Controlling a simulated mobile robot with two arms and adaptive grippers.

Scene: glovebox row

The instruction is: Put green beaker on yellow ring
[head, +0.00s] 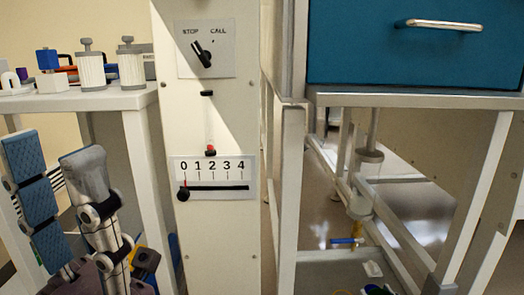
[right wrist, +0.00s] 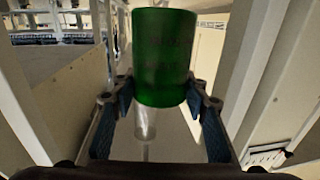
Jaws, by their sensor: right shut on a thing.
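The green beaker (right wrist: 165,58) is a translucent green cylinder, upright between the fingers of my right gripper (right wrist: 165,92) in the right wrist view. The two blue-padded fingers are shut on its lower part, one on each side. I cannot make out the right gripper or this beaker in the head view. My left gripper (head: 58,148) is at the lower left of the head view, empty, with its blue-padded finger and grey finger apart.
A white panel (head: 207,120) with a switch and a 0-4 slider stands beside a bench (head: 100,98) holding ribbed white containers (head: 92,70). A blue drawer (head: 415,45) is at upper right. Below it, a metal frame (head: 290,190) surrounds a low tray (head: 322,275) with small coloured items.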

